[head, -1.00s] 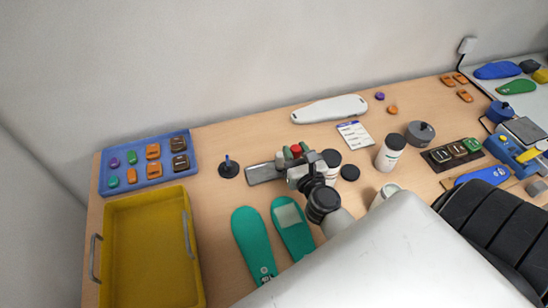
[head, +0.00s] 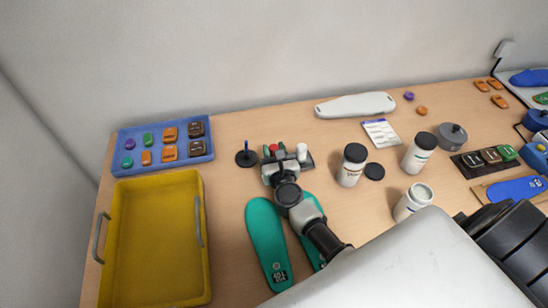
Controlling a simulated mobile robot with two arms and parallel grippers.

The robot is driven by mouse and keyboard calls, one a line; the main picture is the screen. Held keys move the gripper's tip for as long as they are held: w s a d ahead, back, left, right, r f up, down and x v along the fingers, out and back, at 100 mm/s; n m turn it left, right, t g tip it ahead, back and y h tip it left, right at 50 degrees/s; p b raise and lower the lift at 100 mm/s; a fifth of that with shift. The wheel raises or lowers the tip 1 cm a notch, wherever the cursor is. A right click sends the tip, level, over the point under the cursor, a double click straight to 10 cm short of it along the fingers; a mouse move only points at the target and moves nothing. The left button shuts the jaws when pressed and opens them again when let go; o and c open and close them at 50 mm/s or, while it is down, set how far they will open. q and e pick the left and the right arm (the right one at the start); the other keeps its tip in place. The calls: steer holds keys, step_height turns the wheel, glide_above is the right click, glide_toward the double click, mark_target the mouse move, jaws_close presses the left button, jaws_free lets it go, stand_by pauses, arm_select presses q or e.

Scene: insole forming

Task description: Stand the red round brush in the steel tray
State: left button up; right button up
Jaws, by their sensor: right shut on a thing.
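The gripper is over the steel tray (head: 309,162), whose right end shows; my gripper hides most of the rest. I cannot tell whether the brush touches the tray. A white cylinder (head: 301,152) stands at the tray's right end, close beside the gripper. My left gripper is not in view.
A black holder with a blue upright pin (head: 246,157) stands just left of the gripper. Teal insoles (head: 265,235) lie in front, partly under my arm. A yellow bin (head: 155,250) and blue tray (head: 122,165) are at left. White jars (head: 350,168) stand to the right.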

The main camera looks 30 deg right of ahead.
steer(key=shift+f, duration=0.85)
steer(key=shift+f+b, duration=0.15)
steer(key=shift+b, duration=0.2)
steer(key=o, duration=1)
